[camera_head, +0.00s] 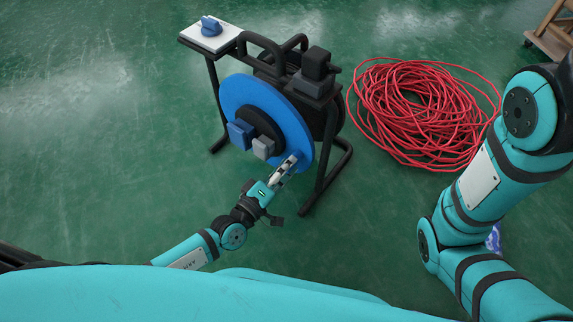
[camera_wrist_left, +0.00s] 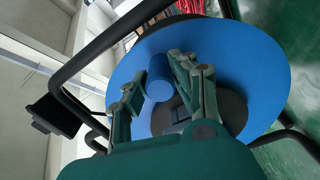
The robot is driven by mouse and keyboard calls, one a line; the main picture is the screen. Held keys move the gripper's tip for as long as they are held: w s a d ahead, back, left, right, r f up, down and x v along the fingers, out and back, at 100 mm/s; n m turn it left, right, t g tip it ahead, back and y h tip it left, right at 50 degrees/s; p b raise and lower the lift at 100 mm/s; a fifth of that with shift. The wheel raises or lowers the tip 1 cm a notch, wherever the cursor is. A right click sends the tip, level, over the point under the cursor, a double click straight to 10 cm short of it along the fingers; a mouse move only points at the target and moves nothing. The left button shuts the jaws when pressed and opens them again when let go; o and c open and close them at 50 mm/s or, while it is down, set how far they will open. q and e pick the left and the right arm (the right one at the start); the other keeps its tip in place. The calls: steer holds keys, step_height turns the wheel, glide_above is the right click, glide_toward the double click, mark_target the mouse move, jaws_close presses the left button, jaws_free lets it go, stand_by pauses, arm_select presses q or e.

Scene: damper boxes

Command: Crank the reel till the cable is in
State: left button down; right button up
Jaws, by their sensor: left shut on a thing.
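The cable reel (camera_head: 240,95) stands on the floor in a black tubular frame, with a blue disc facing me. My left gripper (camera_head: 286,166) is at the lower right part of the disc. In the left wrist view, my left gripper (camera_wrist_left: 158,88) is shut on the blue crank handle (camera_wrist_left: 158,75), a short cylinder standing out from the disc. The red cable (camera_head: 420,112) lies in a loose heap of coils on the floor right of the reel. My right arm shows at the right edge, but its gripper is out of view.
A white plate with a blue knob (camera_head: 211,27) sits at the frame's top left. A black box (camera_head: 315,68) sits at its top right. A wooden stand (camera_head: 551,32) is at the far upper right. The green floor left of the reel is clear.

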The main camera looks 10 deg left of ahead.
arm_select(q)
steer(key=shift+s+d+f, duration=0.15)
steer(key=shift+s+f, duration=0.05)
steer(key=shift+f, duration=0.25)
steer(key=c, duration=1.4)
jaws_free()
steer(key=shift+o, duration=1.7)
steer(key=shift+w+r, duration=0.15)
steer(key=v, duration=0.7)
steer(key=shift+s, duration=0.25)
